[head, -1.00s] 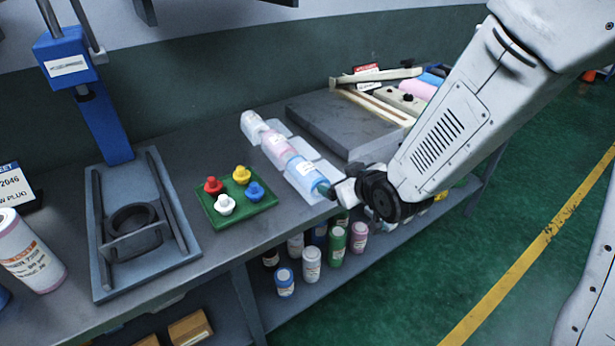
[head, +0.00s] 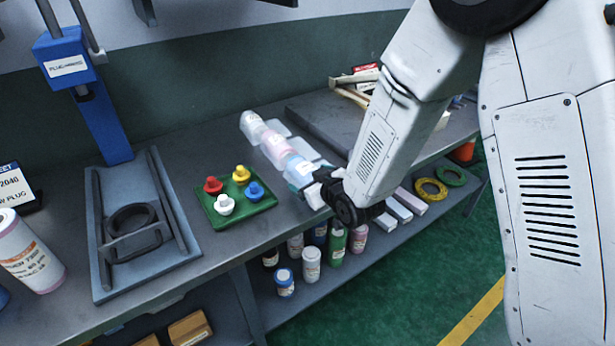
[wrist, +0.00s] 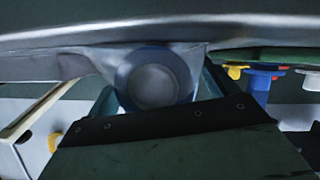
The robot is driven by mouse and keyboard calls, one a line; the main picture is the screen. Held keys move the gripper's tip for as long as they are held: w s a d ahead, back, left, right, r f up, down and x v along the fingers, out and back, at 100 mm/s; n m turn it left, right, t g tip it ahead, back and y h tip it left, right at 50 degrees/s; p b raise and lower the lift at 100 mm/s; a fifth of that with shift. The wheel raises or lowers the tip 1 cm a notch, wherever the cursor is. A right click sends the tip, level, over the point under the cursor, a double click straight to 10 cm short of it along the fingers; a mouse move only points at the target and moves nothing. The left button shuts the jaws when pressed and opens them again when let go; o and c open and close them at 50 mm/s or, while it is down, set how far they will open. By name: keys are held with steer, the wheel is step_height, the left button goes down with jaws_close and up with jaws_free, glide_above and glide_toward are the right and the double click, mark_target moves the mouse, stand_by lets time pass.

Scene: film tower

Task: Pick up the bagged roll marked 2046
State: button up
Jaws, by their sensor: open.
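Three bagged rolls lie in a row on the bench in the head view: a whitish one (head: 253,126) at the back, a pink one (head: 277,148) in the middle and a blue one (head: 300,168) in front. Their labels are too small to read. My gripper (head: 311,184) is at the front end of the blue roll and partly hides it. In the wrist view, a blue-rimmed roll end (wrist: 155,78) in its clear bag sits between the two open fingers. I cannot tell whether the fingers touch it.
A green tray (head: 240,212) with red, yellow, white and blue plugs lies to the left. A blue-posted press (head: 103,125) stands beyond it, by a pink roll (head: 28,252) and a number card (head: 17,188). Bottles (head: 311,265) stand on the lower shelf. A grey slab (head: 320,122) lies behind.

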steer(key=c, duration=1.3)
steer(key=shift+o, duration=0.2)
steer(key=shift+r, duration=0.15)
